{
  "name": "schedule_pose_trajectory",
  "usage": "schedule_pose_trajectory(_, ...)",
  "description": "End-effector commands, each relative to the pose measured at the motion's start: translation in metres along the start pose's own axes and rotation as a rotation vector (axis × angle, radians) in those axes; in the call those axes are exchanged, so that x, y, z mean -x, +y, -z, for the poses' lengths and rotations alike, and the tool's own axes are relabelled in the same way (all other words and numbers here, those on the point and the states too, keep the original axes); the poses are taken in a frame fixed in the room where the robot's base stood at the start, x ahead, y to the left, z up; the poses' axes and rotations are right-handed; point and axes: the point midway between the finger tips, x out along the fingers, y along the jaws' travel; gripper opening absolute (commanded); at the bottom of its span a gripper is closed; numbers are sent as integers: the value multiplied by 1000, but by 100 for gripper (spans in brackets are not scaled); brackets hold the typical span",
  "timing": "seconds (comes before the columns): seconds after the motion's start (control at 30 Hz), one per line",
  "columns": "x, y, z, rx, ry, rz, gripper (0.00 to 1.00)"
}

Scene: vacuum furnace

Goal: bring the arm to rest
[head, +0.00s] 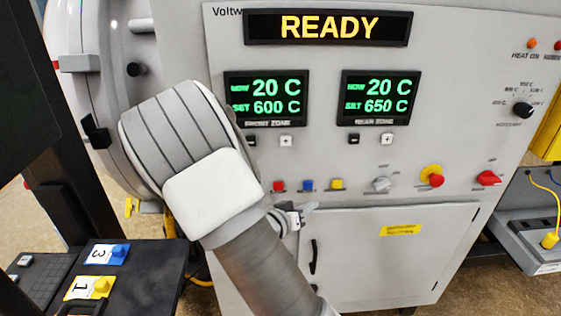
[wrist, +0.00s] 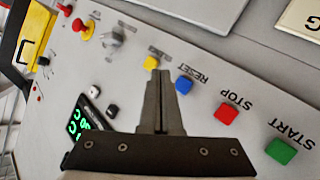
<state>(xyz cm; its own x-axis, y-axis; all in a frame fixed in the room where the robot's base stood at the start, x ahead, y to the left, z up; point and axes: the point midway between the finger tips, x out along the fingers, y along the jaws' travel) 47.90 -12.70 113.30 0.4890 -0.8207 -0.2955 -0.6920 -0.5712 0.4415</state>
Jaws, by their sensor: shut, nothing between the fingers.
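My gripper (wrist: 158,78) is shut and empty in the wrist view, its fingers together in front of the furnace panel (wrist: 185,40). The fingertips appear close to the yellow button (wrist: 151,62) and the blue button (wrist: 184,85); I cannot tell whether they touch anything. In the head view my arm reaches across the panel's lower left, and part of my gripper (head: 306,209) shows below the red button (head: 279,186) and the blue one. The panel display (head: 328,27) reads READY. The two zone displays read 20 C, set to 600 C and 650 C.
A grey knob (head: 382,184), a red-and-yellow stop knob (head: 432,176) and a red switch (head: 489,178) stick out to the right. A cabinet door (head: 375,260) lies below. A dark shelf with numbered blocks (head: 108,253) stands at left, the round furnace body (head: 90,50) behind.

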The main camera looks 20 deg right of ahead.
Motion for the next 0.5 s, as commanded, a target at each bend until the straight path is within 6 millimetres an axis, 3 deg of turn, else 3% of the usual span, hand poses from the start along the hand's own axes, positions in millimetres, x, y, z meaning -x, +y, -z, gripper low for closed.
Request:
schedule_pose_trajectory(0.27,5,-13,5,-56,-54,104,0)
schedule_pose_trajectory(0.37,16,-29,13,-118,-118,241,0)
schedule_pose_trajectory(0.5,46,-49,30,-194,-209,464,0)
